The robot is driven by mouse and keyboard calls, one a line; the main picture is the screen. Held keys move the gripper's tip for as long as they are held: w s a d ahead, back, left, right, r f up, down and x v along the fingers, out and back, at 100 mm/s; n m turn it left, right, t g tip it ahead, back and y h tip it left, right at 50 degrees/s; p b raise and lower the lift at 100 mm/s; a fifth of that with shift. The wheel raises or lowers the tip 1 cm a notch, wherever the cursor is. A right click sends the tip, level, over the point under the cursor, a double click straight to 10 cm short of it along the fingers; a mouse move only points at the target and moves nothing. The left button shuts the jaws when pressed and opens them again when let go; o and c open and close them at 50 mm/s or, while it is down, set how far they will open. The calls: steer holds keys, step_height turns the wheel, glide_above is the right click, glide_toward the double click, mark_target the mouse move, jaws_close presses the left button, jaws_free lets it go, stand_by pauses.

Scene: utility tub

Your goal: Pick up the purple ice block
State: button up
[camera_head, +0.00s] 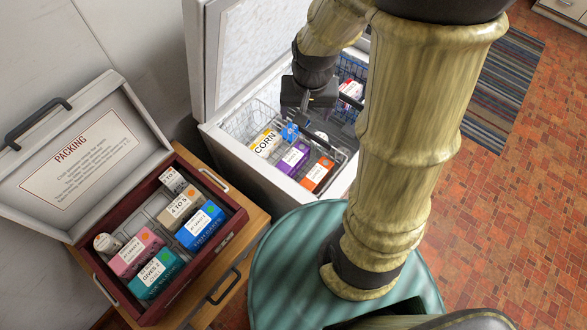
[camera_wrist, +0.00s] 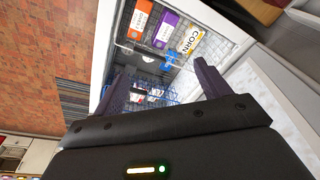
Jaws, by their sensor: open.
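The purple ice block (camera_head: 292,158) with a white label lies in the open white chest freezer (camera_head: 250,163), between a yellow-and-white corn package (camera_head: 265,143) and an orange block (camera_head: 317,174). In the wrist view the purple block (camera_wrist: 165,25) is near the top, beyond my fingertips. My gripper (camera_head: 306,103) is over the freezer, behind the purple block in the head view and apart from it. Its two dark fingers (camera_wrist: 161,68) are spread with nothing held between them. A small blue item (camera_head: 290,132) lies between the corn and my gripper.
The freezer's lid (camera_head: 270,40) stands open at the back, and wire baskets line the inside. A red-and-white box (camera_head: 350,92) is at the far right. Left of the freezer, an open packing case (camera_head: 232,222) with several coloured boxes rests on a wooden cabinet (camera_head: 258,222).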

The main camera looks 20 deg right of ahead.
mark_target(294, 156)
steer(key=w+f+m+g+b, duration=0.1)
steer(key=w+f+m+b, duration=0.2)
steer(key=f, duration=0.8)
steer(key=w+f+m+b, duration=0.4)
steer(key=w+f+b, duration=0.3)
steer(key=f+b, duration=0.5)
steer(key=shift+w+d+m+g, duration=0.15)
steer(key=shift+d+m+g, duration=0.15)
steer(key=shift+g, duration=0.1)
step_height(294, 156, down, 12)
steer(key=shift+r+b, duration=0.1)
steer(key=shift+b, duration=0.35)
steer(key=shift+a+f, duration=0.1)
steer(key=shift+f, duration=0.1)
steer(key=shift+a, duration=0.1)
